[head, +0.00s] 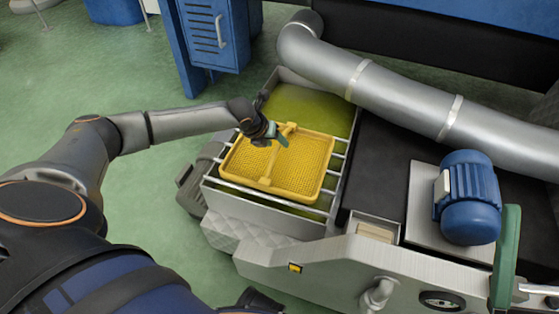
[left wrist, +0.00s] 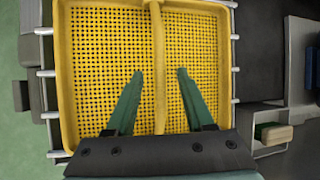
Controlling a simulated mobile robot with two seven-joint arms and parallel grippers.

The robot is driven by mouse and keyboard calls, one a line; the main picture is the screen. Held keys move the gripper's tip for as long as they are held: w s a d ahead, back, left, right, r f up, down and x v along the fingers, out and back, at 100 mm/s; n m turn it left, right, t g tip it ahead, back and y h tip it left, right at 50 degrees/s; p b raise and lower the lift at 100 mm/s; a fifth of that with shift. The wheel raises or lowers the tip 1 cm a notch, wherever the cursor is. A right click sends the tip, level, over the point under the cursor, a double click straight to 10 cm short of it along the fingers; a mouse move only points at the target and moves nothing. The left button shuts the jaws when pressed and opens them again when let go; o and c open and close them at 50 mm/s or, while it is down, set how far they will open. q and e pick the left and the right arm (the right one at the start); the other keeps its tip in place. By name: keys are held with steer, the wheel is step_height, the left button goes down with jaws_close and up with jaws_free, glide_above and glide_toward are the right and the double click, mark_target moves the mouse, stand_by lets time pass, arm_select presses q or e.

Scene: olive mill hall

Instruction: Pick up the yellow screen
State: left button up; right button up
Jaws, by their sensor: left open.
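The yellow screen (head: 300,166) is a shallow perforated tray with a raised bar across its middle. It rests on metal bars over a tank of green liquid (head: 310,103). In the left wrist view the screen (left wrist: 100,70) fills the left and middle of the picture. My left gripper (head: 281,137) is over the screen at its bar. In the left wrist view its two green fingers (left wrist: 160,75) are spread apart, one on each side of the bar (left wrist: 158,50). Nothing is held between them, and I cannot tell their height above the mesh. My right gripper is not visible.
A thick grey pipe (head: 375,80) runs behind the tank to the right. A blue motor (head: 468,195) and a green lever (head: 505,255) stand at the right. A blue cabinet (head: 210,30) is behind the tank. Green floor (head: 90,70) lies open at the left.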

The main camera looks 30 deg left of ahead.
arm_select(q)
steer(key=shift+x, duration=1.1)
jaws_close()
stand_by(0.5)
steer(key=shift+r, duration=0.2)
